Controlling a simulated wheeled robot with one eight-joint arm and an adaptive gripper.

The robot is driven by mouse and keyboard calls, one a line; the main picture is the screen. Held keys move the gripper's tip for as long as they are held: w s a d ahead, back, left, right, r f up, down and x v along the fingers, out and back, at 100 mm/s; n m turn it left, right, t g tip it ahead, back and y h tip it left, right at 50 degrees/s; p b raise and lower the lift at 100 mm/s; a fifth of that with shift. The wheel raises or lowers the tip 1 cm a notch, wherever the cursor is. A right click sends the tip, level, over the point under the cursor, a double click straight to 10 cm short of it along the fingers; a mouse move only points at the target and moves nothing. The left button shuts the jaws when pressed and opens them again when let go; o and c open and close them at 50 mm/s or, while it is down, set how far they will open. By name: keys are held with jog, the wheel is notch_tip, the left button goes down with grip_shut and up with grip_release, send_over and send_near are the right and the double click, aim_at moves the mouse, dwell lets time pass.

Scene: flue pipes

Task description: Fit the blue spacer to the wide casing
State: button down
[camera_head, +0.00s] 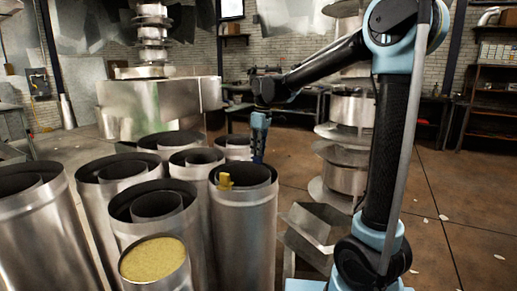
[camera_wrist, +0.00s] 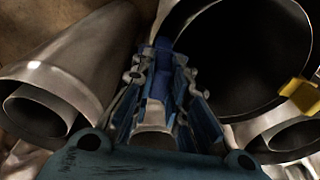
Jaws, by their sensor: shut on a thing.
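My gripper (camera_head: 259,148) points down behind the front-right metal casing (camera_head: 243,235). In the wrist view my gripper (camera_wrist: 163,62) is shut on a dark blue piece, the blue spacer (camera_wrist: 160,82), mostly hidden between the fingers. The spacer is beside the near rim of a large dark round casing mouth (camera_wrist: 235,60); whether it touches the rim I cannot tell. A yellow spacer (camera_head: 225,182) sits at the rim of the front-right casing and also shows at the right of the wrist view (camera_wrist: 302,95). Which casing is the wide one is unclear.
Several upright metal casings with inner pipes crowd the left, such as a front one (camera_head: 155,212). A pipe filled with yellow grains (camera_head: 155,258) stands in front. An open metal box (camera_head: 318,228) is at the right.

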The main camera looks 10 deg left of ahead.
jog(key=shift+f, duration=1.2)
jog(key=c, duration=1.5)
grip_release()
jog(key=shift+r, duration=0.1)
jog(key=r, duration=0.4)
jog(key=d+r, duration=0.1)
jog(key=r, duration=0.6)
jog(key=shift+s+d+r, duration=0.15)
jog(key=shift+d+r, duration=0.05)
jog(key=shift+r, duration=0.15)
